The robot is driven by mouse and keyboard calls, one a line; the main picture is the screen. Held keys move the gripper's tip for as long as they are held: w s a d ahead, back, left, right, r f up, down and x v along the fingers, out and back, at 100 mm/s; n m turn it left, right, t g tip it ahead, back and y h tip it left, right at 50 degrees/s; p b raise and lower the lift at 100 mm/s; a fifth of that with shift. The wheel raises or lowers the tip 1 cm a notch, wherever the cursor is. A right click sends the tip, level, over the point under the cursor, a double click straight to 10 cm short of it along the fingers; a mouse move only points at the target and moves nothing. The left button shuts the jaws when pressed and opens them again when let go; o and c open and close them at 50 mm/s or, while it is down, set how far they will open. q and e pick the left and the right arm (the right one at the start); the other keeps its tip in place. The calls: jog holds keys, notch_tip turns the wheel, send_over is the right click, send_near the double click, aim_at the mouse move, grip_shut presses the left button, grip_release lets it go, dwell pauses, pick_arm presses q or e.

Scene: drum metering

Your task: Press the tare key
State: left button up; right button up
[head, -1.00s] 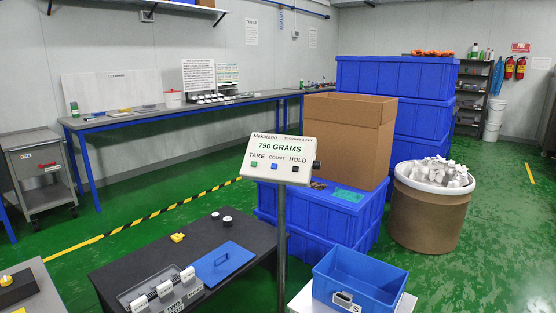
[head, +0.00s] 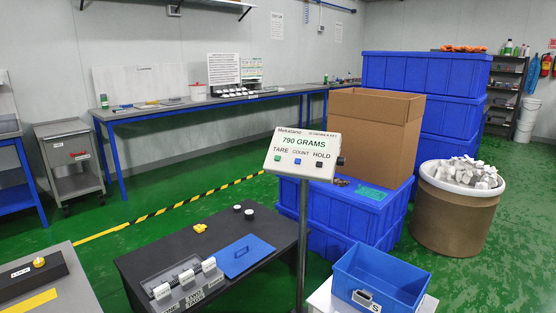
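The scale display (head: 305,152) stands on a grey post (head: 302,240) in the middle of the head view and reads 790 GRAMS. Below the reading are the labels TARE, COUNT and HOLD. The green key (head: 278,158) sits under TARE, a blue key (head: 297,161) under COUNT, and a dark key (head: 318,165) under HOLD. A blue bin (head: 378,280) marked S sits on the white scale platform (head: 428,303) at the lower right, and it looks empty. Neither of my grippers is in view.
A dark table (head: 150,262) at front holds a labelled block rack (head: 188,284), a blue lid (head: 243,255) and a yellow piece (head: 200,228). Blue crates (head: 425,75), a cardboard box (head: 375,125) and a drum of white pieces (head: 455,215) stand behind. Green floor is open at left.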

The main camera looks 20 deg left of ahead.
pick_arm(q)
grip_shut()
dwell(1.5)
